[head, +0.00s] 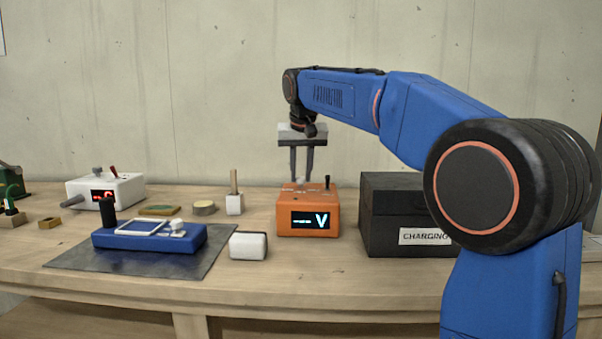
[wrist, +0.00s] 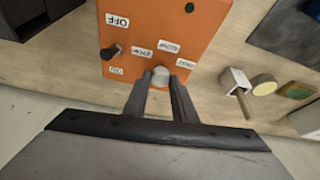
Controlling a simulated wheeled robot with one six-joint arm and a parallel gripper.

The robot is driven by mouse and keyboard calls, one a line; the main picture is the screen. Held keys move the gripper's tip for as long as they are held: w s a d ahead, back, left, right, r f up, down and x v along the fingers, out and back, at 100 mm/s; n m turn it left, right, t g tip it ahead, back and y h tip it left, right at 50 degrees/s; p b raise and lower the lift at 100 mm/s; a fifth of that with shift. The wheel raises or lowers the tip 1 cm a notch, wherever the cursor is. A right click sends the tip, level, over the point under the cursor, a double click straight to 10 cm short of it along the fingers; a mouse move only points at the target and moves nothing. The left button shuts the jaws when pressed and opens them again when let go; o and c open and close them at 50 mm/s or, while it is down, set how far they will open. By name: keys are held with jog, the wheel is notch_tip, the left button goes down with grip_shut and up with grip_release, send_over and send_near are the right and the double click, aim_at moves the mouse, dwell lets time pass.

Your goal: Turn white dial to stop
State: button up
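The orange box (head: 308,216) stands on the workbench with a lit display on its front. Its small white dial (wrist: 160,76) shows at the edge of the labelled top face in the wrist view. My gripper (head: 301,180) points straight down over the box in the head view. Its two dark fingers (wrist: 161,84) stand apart, with the dial showing between their tips. I cannot see clear contact between the fingers and the dial. The box's top also carries a black toggle lever (wrist: 111,51), beside labels including OFF.
A black box labelled CHARGING (head: 395,215) stands close on the right. On the left are a white block (head: 248,246), a blue device (head: 150,237) on a dark mat (head: 75,258), and a white instrument (head: 125,190). A small white holder (head: 234,205) with a wooden stick stands behind.

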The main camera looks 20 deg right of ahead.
jog(key=shift+n, duration=0.5)
jog(key=n, duration=0.2)
jog(key=n+y, duration=0.2)
jog(key=n, duration=0.1)
jog(key=shift+d+n+g, duration=0.3)
jog(key=n+y, duration=0.1)
jog(key=n, duration=0.1)
jog(key=n+g+y, duration=0.1)
jog(key=n, duration=0.2)
jog(key=shift+w+d, duration=0.1)
jog(key=shift+w, duration=0.05)
jog(key=shift+n, duration=0.3)
jog(key=o, duration=1)
jog(key=shift+r, duration=0.1)
